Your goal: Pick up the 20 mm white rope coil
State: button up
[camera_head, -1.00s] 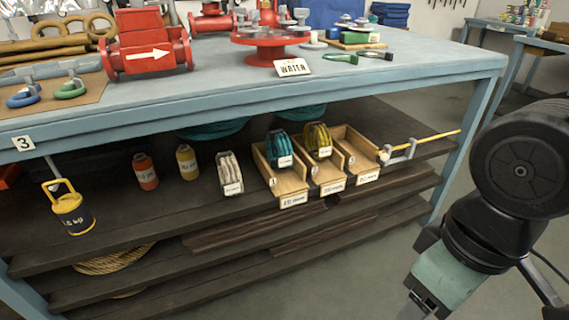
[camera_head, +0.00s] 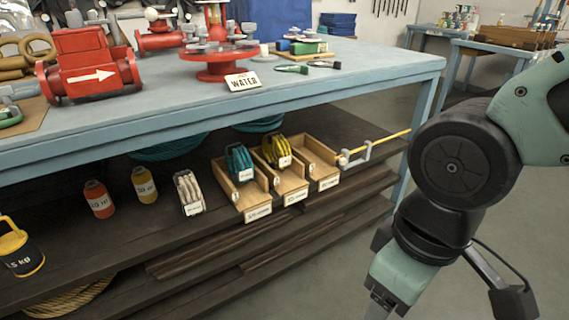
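The white rope coil (camera_head: 188,192) stands upright on the shelf under the blue-framed bench. A small tag hangs on its front; I cannot read a size on it. Nothing touches it. A teal coil (camera_head: 239,161) sits in the left wooden bin (camera_head: 252,205), just to its right, and a yellow coil (camera_head: 276,150) sits in the middle bin (camera_head: 291,187). The right bin (camera_head: 323,170) looks empty. My arm hangs at the right of the picture, well apart from the coil. Its far end runs off the bottom edge, so my gripper's fingers are out of sight.
The bench top (camera_head: 180,100) overhangs the shelf and carries red valves. An orange bottle (camera_head: 99,200) and a yellow bottle (camera_head: 144,185) stand left of the white coil. A yellow rod on a bracket (camera_head: 355,154) lies right of the bins. Open floor lies right of the bench.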

aim_at(190, 194)
jog(key=i+j+z, duration=0.2)
jog(key=j, duration=0.4)
jog(key=i+j+z, duration=0.1)
jog(key=j+z, duration=0.15)
jog(key=j, duration=0.35)
jog(key=i+j+z, duration=0.2)
jog(key=j, duration=0.4)
jog(key=k, duration=0.1)
